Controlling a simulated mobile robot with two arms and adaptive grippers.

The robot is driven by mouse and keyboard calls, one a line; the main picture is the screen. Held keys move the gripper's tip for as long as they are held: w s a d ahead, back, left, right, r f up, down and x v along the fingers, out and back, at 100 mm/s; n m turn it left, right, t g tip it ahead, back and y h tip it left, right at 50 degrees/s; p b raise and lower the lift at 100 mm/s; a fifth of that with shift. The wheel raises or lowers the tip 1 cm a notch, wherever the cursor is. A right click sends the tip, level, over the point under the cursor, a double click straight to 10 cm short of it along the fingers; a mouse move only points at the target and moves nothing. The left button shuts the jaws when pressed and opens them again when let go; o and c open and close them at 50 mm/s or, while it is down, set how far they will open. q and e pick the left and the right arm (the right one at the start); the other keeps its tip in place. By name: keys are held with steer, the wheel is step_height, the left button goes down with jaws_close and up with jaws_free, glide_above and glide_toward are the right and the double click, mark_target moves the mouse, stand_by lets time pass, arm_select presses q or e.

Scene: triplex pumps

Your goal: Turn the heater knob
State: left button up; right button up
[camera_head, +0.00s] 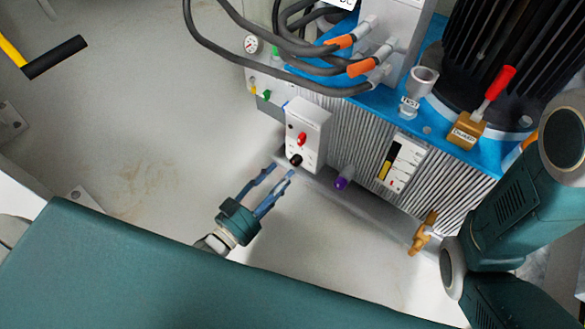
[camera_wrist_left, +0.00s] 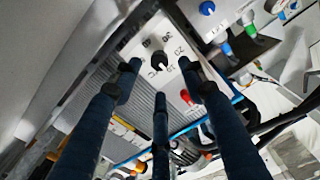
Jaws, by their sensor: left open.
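The heater knob (camera_head: 296,159) is a small black knob low on the front of a white box (camera_head: 311,120). A red knob or light (camera_head: 302,139) sits above it. In the left wrist view the black knob (camera_wrist_left: 159,60) shows between my spread fingers, with temperature numbers printed around it. My left gripper (camera_head: 281,170) is open just in front of the knob, its blue fingertips close to the box's lower edge. Its fingers also frame the knob in the left wrist view (camera_wrist_left: 159,76). I cannot tell whether any finger touches it. My right gripper is not in view.
The box is fixed to a ribbed grey tank (camera_head: 357,140) under a blue top plate (camera_head: 450,130). Black hoses (camera_head: 290,68) arch above. A purple fitting (camera_head: 341,183) and a brass valve (camera_head: 424,232) stick out at right.

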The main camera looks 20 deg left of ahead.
mark_target(294, 163)
arm_select(q)
steer(key=b+x, duration=0.1)
steer(key=x, duration=0.1)
steer(key=b+x, duration=0.1)
steer(key=x, duration=0.1)
steer(key=shift+w+f, duration=0.2)
steer(key=shift+w, duration=0.05)
steer(key=shift+w+d+r+b, duration=0.15)
steer(key=shift+w+d+b, duration=0.15)
steer(key=shift+w, duration=0.25)
jaws_close()
